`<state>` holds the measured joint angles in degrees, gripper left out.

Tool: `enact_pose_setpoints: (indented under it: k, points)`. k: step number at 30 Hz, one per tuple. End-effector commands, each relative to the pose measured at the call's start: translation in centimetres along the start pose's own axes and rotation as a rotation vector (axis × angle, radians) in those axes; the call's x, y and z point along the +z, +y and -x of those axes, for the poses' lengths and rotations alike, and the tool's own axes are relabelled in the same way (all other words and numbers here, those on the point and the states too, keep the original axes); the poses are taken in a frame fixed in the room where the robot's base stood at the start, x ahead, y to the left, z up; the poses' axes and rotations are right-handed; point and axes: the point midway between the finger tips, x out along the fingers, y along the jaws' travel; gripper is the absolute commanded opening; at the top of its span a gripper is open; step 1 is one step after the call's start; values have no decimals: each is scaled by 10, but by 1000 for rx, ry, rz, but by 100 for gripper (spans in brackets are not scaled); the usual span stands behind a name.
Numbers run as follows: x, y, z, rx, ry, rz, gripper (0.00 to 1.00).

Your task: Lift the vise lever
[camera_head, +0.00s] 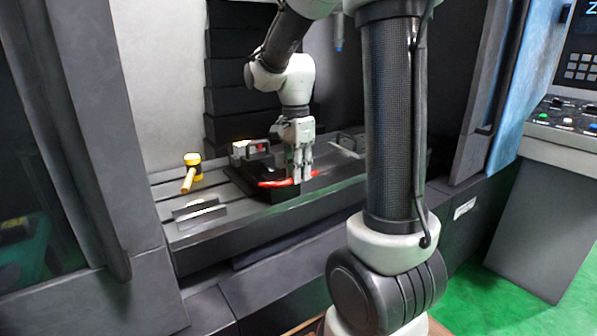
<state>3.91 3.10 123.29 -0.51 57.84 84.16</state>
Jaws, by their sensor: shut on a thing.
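The vise (258,172) is dark and sits on the grey slotted machine table (240,226). My arm comes down from above, inside the machine opening.
A yellow-headed mallet with a wooden handle (191,174) stands on the table's left part. A flat dark plate with a bright edge (197,210) lies in front of it. A control panel (565,118) is at the right. Dark machine walls flank the opening.

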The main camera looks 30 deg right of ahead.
Motion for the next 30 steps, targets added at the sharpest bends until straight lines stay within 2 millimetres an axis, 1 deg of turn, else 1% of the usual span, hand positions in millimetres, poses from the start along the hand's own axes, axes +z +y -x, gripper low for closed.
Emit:
enact_pose_setpoints:
  k: [4, 10, 11, 12, 14, 15, 22, 25, 28, 30]
  points:
    - [0, -10, 12, -6, 1, 0, 0]
    - [0, -11, 13, -10, 1, 0, 0]
    - [0, -11, 13, -11, 1, 0, 15]
    - [0, -11, 13, -12, 1, 0, 22]
    - [0, -11, 13, -12, 1, 0, 33]
    - [0, -11, 13, -11, 1, 0, 35]
    - [0, -10, 12, -6, 1, 0, 35]
    - [0, -9, 16, -6, 1, 0, 35]
    - [0, -10, 27, -9, 1, 0, 35]
    - [0, -10, 40, -10, 1, 0, 35]
